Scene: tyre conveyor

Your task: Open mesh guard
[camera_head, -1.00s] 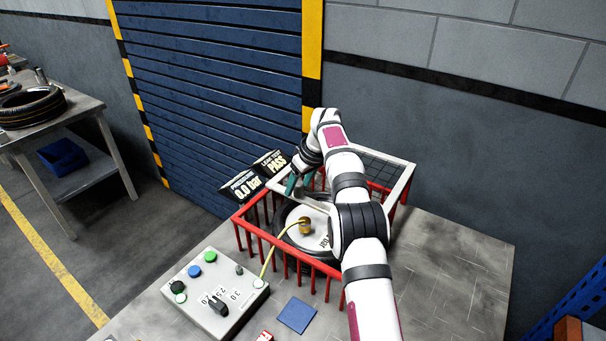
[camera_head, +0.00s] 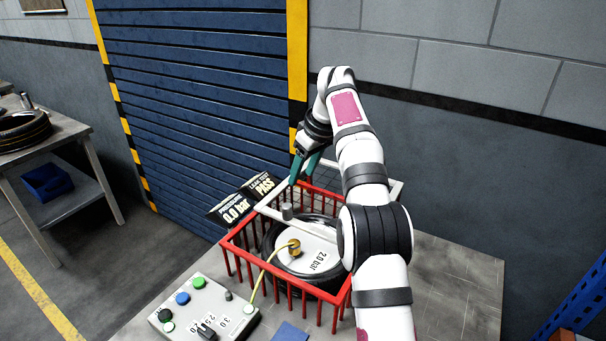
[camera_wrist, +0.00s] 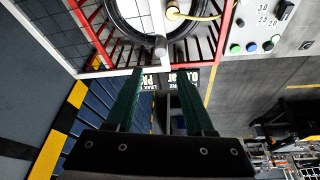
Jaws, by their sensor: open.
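The mesh guard (camera_head: 396,190) is a white-framed grid at the far right part of the red cage (camera_head: 237,247), partly hidden behind my arm. Its white frame and a grey knob-like handle (camera_head: 287,212) show at the cage's back side; the handle also shows in the wrist view (camera_wrist: 161,46). The tyre (camera_head: 270,238) lies inside the cage, with no mesh visible over its front part. My gripper (camera_head: 300,180) is open and empty, above and behind the handle. In the wrist view my gripper (camera_wrist: 160,72) has its green fingers apart, with the handle beyond the gap, apparently untouched.
A control box (camera_head: 203,312) with buttons and a knob stands front left, joined to the tyre's brass fitting by a yellow hose (camera_head: 265,272). Dark display signs (camera_head: 250,198) stand behind the cage. The table (camera_head: 455,275) is clear at the right.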

